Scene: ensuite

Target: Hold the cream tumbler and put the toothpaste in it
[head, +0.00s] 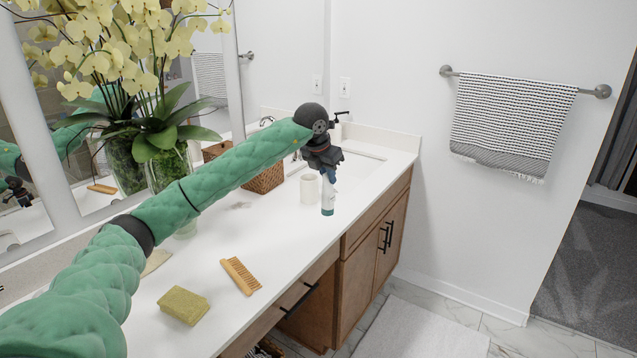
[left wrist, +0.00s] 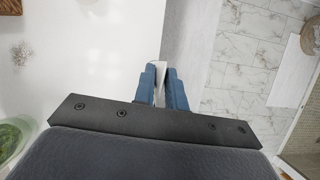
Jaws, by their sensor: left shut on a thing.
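The cream tumbler (head: 310,189) stands upright on the white counter near the front of the sink. The toothpaste (head: 328,200), a pale tube with a teal lower end, hangs upright just right of the tumbler, outside it. My left gripper (head: 328,175) is shut on its upper part. In the left wrist view the blue fingers (left wrist: 163,88) close around a white sliver of the toothpaste (left wrist: 162,72). Whether the tube's lower end touches the counter cannot be told. My right gripper is not in view.
A wooden comb (head: 240,275) and a yellowish sponge (head: 184,305) lie on the counter at the front. A woven basket (head: 264,178) and a glass vase of orchids (head: 170,168) stand along the mirror side. The sink (head: 352,165) lies behind the gripper.

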